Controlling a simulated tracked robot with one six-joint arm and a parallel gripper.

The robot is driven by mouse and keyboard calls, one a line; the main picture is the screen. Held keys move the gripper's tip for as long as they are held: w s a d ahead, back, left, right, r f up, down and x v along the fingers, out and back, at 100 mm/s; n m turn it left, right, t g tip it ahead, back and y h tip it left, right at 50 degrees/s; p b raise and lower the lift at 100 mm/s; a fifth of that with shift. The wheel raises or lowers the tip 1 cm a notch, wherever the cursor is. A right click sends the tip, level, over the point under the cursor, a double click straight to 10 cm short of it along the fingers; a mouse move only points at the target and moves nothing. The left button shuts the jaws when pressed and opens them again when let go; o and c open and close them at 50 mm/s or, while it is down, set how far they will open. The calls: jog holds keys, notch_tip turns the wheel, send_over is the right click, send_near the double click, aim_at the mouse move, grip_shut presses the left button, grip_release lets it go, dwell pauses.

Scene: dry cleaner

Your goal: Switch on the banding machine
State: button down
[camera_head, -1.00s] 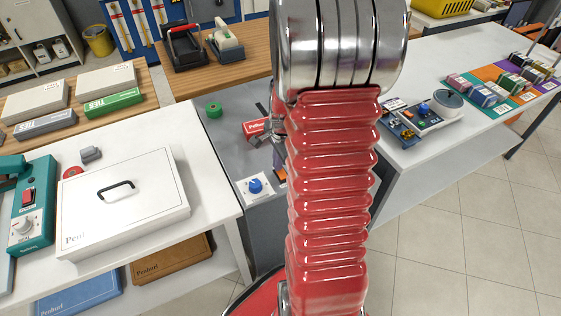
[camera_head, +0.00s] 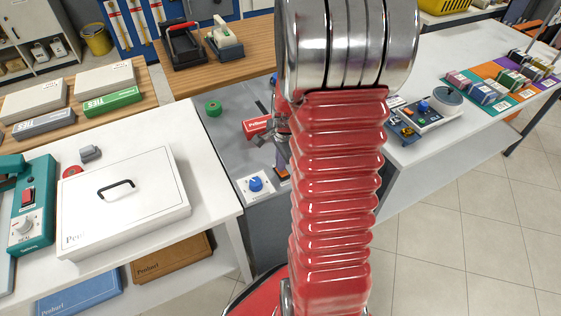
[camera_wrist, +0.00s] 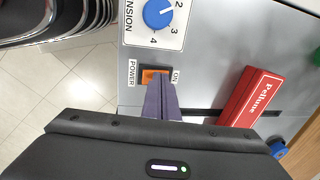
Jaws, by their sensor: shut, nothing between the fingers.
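The banding machine (camera_head: 226,140) is a grey-topped unit left of my arm in the head view. Its top also shows in the wrist view (camera_wrist: 215,65). In the wrist view, an orange rocker switch (camera_wrist: 155,75) sits between the labels POWER and ON. My gripper (camera_wrist: 159,86) is shut and empty, its fingertips at the switch and overlapping its lower part. I cannot tell whether they touch it. The blue tension dial (camera_wrist: 158,13) is just above. In the head view my arm hides much of my gripper; the dial (camera_head: 256,184) shows beside it.
A red box (camera_wrist: 251,97) lies on the machine top, right of my fingers, and shows in the head view (camera_head: 257,127). White tables stand on both sides; the left one holds a white case (camera_head: 125,195).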

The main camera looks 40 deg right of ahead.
aim_at(278, 175)
jog(key=shift+r, duration=0.1)
notch_tip(278, 175, up, 14)
jog(key=w, duration=0.2)
jog(key=shift+w+d+f, duration=0.25)
jog(key=shift+w+d, duration=0.05)
jog(key=shift+d, duration=0.05)
dwell(0.8)
jog(key=s+a+r+n+t, duration=0.1)
jog(key=s+a+r+n, duration=0.2)
jog(key=a+n, duration=0.4)
jog(key=s+a+r+n+t, duration=0.1)
jog(key=s+a+r+n, duration=0.2)
jog(key=a, duration=0.7)
jog(key=s+a+r+n+t, duration=0.2)
jog(key=s+a+n, duration=0.4)
jog(key=a+n, duration=0.3)
jog(key=shift+s+r+n, duration=0.25)
jog(key=shift+r+n, duration=0.55)
jog(key=shift+n, duration=0.1)
